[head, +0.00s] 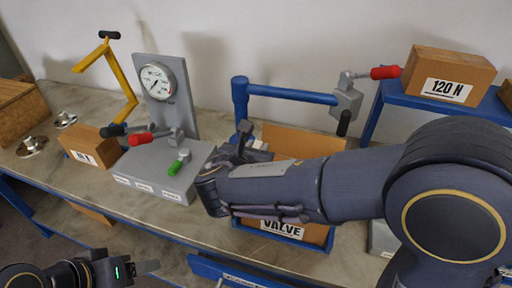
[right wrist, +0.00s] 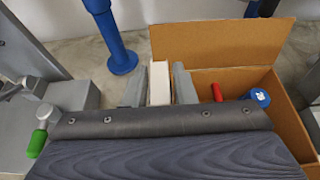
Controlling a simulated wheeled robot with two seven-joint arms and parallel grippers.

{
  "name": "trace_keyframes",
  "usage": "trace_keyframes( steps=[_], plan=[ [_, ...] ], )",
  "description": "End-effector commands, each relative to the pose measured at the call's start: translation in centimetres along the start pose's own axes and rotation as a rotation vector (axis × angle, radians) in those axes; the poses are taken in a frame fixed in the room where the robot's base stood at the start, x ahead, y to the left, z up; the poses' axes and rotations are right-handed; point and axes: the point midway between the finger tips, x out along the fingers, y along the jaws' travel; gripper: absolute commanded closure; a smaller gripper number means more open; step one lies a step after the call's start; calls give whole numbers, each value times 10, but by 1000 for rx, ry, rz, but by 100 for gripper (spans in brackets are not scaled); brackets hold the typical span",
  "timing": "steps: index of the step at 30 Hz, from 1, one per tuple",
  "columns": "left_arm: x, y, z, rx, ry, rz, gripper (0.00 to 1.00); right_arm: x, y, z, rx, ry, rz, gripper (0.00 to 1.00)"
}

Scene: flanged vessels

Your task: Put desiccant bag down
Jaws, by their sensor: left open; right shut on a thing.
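The desiccant bag is a pale cream block (right wrist: 160,82) between the fingers of my right gripper (right wrist: 158,86) in the right wrist view. The right gripper (head: 248,142) is shut on it; in the head view my arm hides most of it. It is held beside the left side of an open cardboard box (right wrist: 225,50), whose front in the head view carries a VALVE label (head: 282,228). I cannot tell its height above the bench. My left gripper (head: 135,269) is open and empty at the lower left, in front of the bench.
A red-handled thing (right wrist: 217,92) and a blue round part (right wrist: 260,97) are inside the box. A blue post (head: 240,98) stands behind the gripper. A grey gauge stand (head: 165,185) with levers is to the left. A 120 N box (head: 450,75) sits on a blue shelf at right.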

Motion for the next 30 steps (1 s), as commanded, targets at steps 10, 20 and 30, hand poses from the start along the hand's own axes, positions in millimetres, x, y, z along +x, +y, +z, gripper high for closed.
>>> trace_keyframes(
  steps=[10,20,30],
  plan=[
    [7,-3,4,0,0,0,35,5,0,-11,0,0,-1,98],
    [7,-3,4,0,0,0,35,4,0,-11,0,0,-1,54],
    [1,-1,1,0,0,0,35,1,0,-2,0,-1,0,54]
  ],
)
